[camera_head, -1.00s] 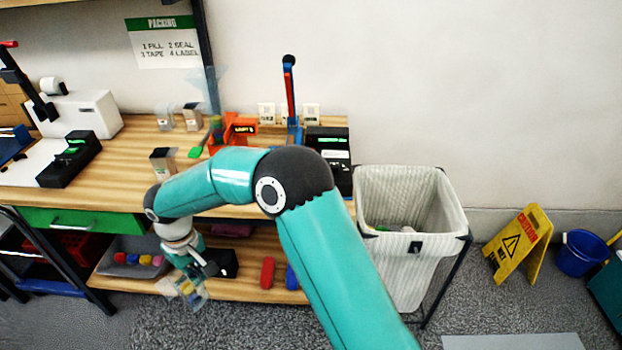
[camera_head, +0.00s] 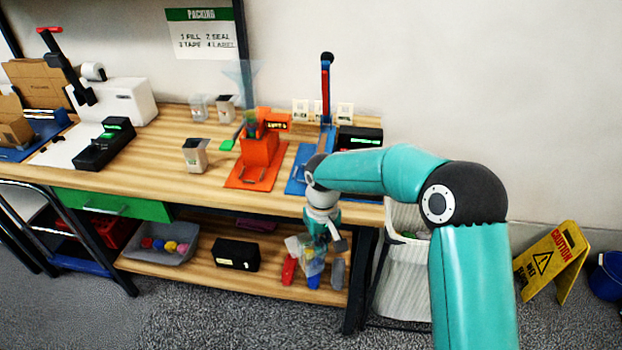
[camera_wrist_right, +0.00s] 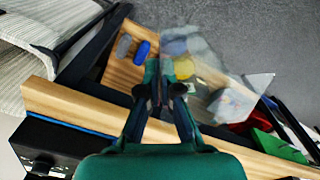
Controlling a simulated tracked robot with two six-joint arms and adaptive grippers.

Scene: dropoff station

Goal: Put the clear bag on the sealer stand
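My right gripper (camera_head: 318,238) hangs pointing down in front of the bench's front edge. It is shut on the clear bag (camera_head: 308,258), which hangs below it before the lower shelf. In the right wrist view the gripper's fingers (camera_wrist_right: 160,92) close on the bag's edge, and the see-through bag (camera_wrist_right: 190,50) shows blue and yellow pieces inside. A blue stand (camera_head: 298,178) with a tall red and blue lever stands on the bench behind my right forearm, which partly hides it. It looks like the sealer stand, but no label confirms this. My left gripper is not in view.
An orange stand (camera_head: 258,150) with a clear funnel stands left of the blue stand. A black box (camera_head: 360,138) is to its right. A small cup (camera_head: 195,155) stands on the bench. A white bin (camera_head: 402,275) is right of the bench. The shelf holds a grey tray (camera_head: 160,243).

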